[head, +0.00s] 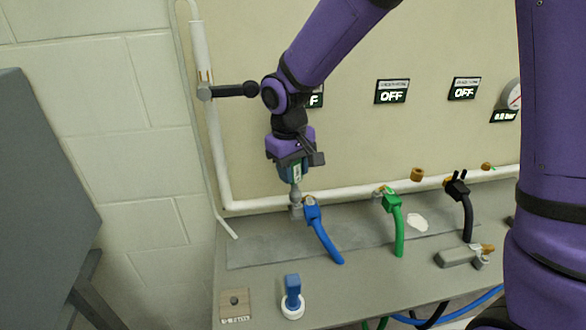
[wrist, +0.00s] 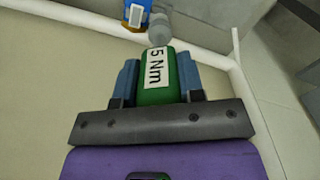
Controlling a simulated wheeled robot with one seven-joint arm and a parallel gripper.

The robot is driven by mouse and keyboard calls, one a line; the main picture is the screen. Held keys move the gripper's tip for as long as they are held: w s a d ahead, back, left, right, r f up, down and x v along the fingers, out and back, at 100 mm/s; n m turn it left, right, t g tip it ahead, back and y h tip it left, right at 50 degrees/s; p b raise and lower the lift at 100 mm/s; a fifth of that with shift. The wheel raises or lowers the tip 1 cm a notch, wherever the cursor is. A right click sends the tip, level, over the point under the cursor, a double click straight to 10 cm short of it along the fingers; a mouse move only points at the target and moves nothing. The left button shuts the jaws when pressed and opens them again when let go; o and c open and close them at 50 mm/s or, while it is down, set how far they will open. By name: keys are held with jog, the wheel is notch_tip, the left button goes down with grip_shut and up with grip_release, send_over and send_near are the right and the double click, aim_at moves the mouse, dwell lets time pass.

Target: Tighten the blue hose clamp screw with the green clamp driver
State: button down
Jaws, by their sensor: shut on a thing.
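My gripper (head: 297,166) is shut on the green clamp driver (wrist: 157,90), whose label reads "5 Nm". The blue fingers press on both sides of its handle in the wrist view. The driver points down in the head view, and its grey shaft and socket end (head: 296,200) are right beside the blue hose clamp (head: 311,206) at the top of the blue hose (head: 328,245). In the wrist view, the blue clamp (wrist: 136,14) is beyond the grey driver end. The clamp screw is hidden, and I cannot tell whether the driver is seated on it.
A green hose (head: 398,232) and a black hose (head: 466,212) stand to the right along the white pipe (head: 262,203). A black valve lever (head: 236,90) sticks out left of my wrist. A blue-handled piece (head: 292,290) and a holed wooden block (head: 235,306) are in front.

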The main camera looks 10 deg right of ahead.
jog(key=shift+d+f, duration=0.1)
jog(key=shift+f, duration=1.05)
dwell(0.3)
jog(key=shift+m, duration=1.2)
jog(key=shift+m, duration=1.2)
jog(key=shift+m, duration=1.2)
